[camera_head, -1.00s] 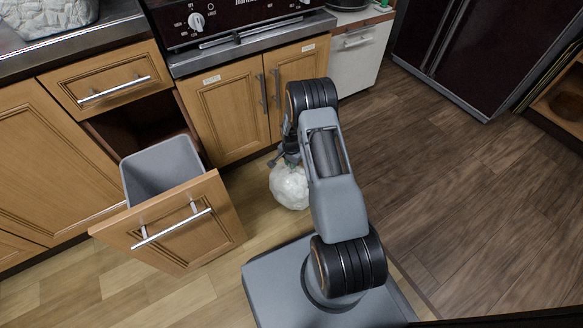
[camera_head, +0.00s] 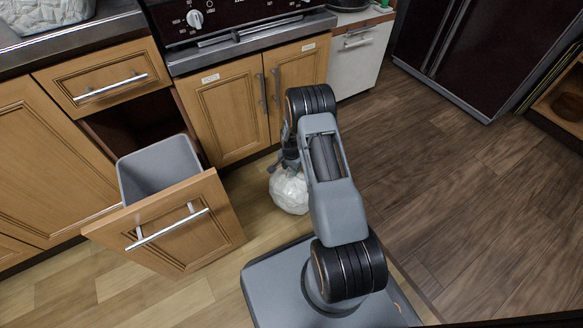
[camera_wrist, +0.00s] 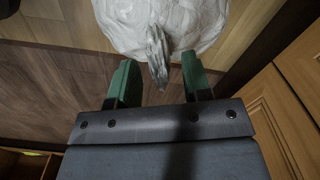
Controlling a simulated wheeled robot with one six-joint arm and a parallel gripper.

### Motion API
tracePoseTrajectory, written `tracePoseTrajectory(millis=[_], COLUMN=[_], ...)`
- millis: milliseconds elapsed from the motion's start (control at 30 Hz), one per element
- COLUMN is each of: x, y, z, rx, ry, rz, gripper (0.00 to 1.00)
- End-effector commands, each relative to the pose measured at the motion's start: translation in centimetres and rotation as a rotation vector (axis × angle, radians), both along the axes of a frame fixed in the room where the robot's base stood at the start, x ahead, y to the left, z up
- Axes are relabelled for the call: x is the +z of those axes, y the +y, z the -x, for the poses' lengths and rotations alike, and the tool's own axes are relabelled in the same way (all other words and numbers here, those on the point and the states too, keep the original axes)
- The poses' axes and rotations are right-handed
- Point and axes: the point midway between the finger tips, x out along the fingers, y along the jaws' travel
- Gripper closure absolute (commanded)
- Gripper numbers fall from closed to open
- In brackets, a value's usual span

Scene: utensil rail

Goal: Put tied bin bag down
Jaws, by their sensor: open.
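The tied bin bag (camera_head: 289,191) is white and rounded, and it rests on the wooden floor in front of the oven cupboard. My arm hides part of it in the head view. In the wrist view the bag (camera_wrist: 190,25) fills the top middle, with its grey twisted neck (camera_wrist: 157,55) pointing toward my gripper. My gripper (camera_wrist: 158,75) is open, its two green fingers standing on either side of the neck's end with gaps on both sides. In the head view my gripper (camera_head: 284,161) is just above the bag, partly hidden by my arm.
A pulled-out drawer (camera_head: 180,228) with a grey bin (camera_head: 160,168) stands to the left of the bag. Cupboard doors (camera_head: 225,110) are behind it. The wooden floor (camera_head: 460,190) to the right is clear up to a dark fridge (camera_head: 450,50).

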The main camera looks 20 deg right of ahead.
Motion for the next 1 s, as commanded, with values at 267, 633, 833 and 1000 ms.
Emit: tracePoseTrajectory(millis=[267, 633, 833, 1000], x=[1.1, 8.1, 10.9, 12.4], y=[0.0, 0.0, 0.0, 0.1], z=[0.0, 0.0, 0.0, 0.0], rx=[0.000, 0.000, 0.000, 0.007], ry=[-0.001, -0.001, -0.001, -0.003], rz=[0.000, 0.000, 0.000, 0.001], gripper=[0.55, 0.55, 0.55, 0.55])
